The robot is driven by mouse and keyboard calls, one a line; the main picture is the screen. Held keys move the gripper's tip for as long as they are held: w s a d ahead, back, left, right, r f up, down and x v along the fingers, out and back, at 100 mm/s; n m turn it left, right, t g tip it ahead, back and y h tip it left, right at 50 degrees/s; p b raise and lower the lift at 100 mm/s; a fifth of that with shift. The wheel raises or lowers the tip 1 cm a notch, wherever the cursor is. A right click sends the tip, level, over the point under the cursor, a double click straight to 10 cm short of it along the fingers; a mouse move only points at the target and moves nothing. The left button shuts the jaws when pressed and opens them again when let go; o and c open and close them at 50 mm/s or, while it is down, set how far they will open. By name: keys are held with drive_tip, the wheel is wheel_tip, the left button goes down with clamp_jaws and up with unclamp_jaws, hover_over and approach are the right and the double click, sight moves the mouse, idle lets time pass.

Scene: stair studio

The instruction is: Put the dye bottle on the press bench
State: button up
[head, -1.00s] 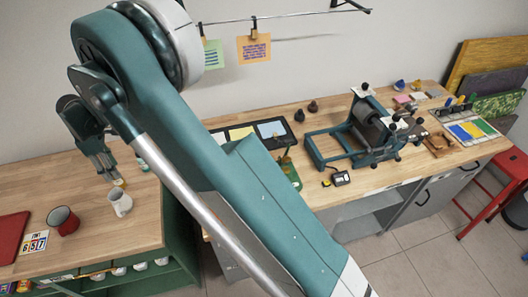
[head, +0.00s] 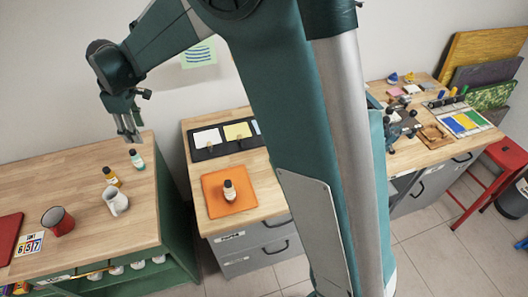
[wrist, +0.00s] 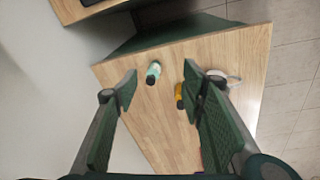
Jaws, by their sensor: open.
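Three small bottles with dark caps show in the head view. A teal bottle (head: 136,160) and an amber bottle (head: 111,176) stand on the left wooden table (head: 85,180). A white-labelled bottle (head: 229,191) stands on an orange mat (head: 213,199) on the bench at centre. I cannot tell which one is the dye bottle. My gripper (head: 132,139) is open and empty, above the back of the left table near the teal bottle. In the wrist view the teal bottle (wrist: 153,72) shows between the open fingers, and the amber bottle (wrist: 180,92) is beside the right finger.
A white jug (head: 116,201) stands close to the amber bottle. A red mug (head: 58,221) and a number card (head: 29,244) are farther left. A black tray (head: 207,155) lies behind the orange mat. My arm hides much of the bench's middle.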

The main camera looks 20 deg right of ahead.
drive_tip(key=s+d+r+m+t, duration=0.15)
drive_tip(key=s+d+r, duration=0.3)
drive_tip(key=d, duration=0.45)
drive_tip(key=s+d+r+m, duration=0.3)
drive_tip(key=s+d+r, duration=0.15)
drive_tip(key=d, duration=0.35)
drive_tip(key=s+d+r+m+t, duration=0.1)
drive_tip(key=s+d+r+m, duration=0.3)
drive_tip(key=d, duration=0.5)
drive_tip(key=s+d+f+m+t, duration=0.1)
drive_tip(key=s+d+f+m, duration=0.1)
drive_tip(key=s+d, duration=0.6)
drive_tip(key=s+d+f+m+t, duration=0.2)
drive_tip(key=s+d+m, duration=0.2)
drive_tip(key=s+d, duration=0.4)
drive_tip(key=shift+s+d+f+h, duration=0.25)
drive_tip(key=shift+s+d+h, duration=0.15)
drive_tip(key=shift+s, duration=2.1)
drive_tip(key=c, duration=0.4)
